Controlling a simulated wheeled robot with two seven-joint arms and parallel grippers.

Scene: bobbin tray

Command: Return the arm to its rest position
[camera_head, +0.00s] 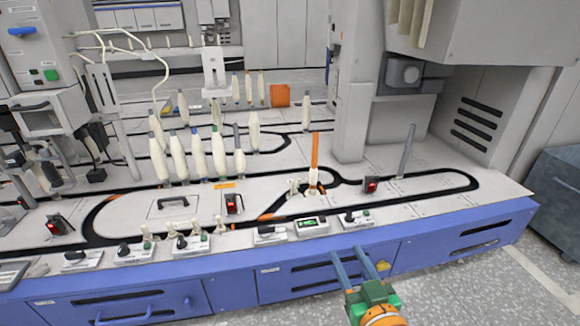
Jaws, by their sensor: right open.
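My right gripper (348,256) shows at the lower right, its arm coming in from the bottom edge. Its two blue-grey fingers are apart with nothing between them. It hangs in front of the blue front panel of the machine, below the worktop edge, and appears clear of it. My left gripper is out of view.
The white worktop (330,205) carries several cream bobbins (199,152) standing upright at centre left. An orange rod (314,155) and a grey rod (406,150) stand farther right. Small control boxes (312,226) line the front edge. Grey floor (480,285) lies open at right.

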